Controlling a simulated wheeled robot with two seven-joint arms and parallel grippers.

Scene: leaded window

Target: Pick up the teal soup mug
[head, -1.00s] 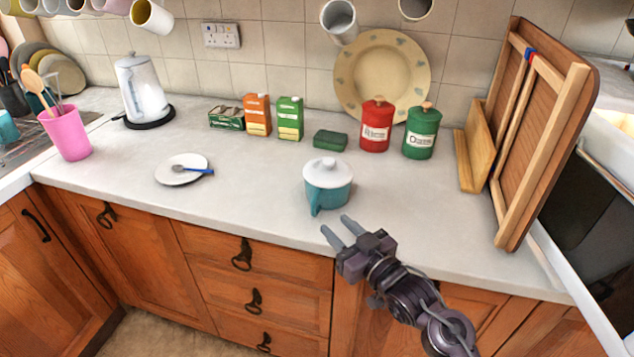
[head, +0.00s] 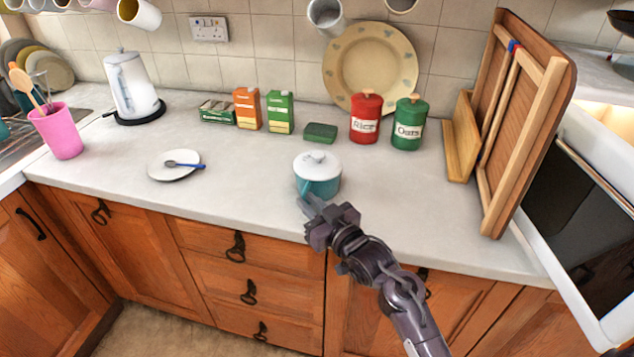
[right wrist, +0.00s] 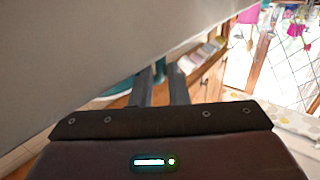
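The teal soup mug (head: 317,183) with a white lid stands upright on the worktop, its handle pointing toward the front left. My right gripper (head: 308,203) is low in front of it, with its fingertips at the handle. In the right wrist view the two fingers (right wrist: 161,82) are apart, and the teal handle (right wrist: 160,70) shows in the gap at their tips. I cannot tell whether they touch it. Part of the mug body (right wrist: 118,88) shows left of the fingers. My left gripper is not in view.
A white plate with a spoon (head: 173,166) lies to the left. Behind the mug are a green sponge (head: 320,132), red canister (head: 365,118) and green canister (head: 407,125). Wooden boards (head: 525,130) stand at the right. The worktop beside the mug is clear.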

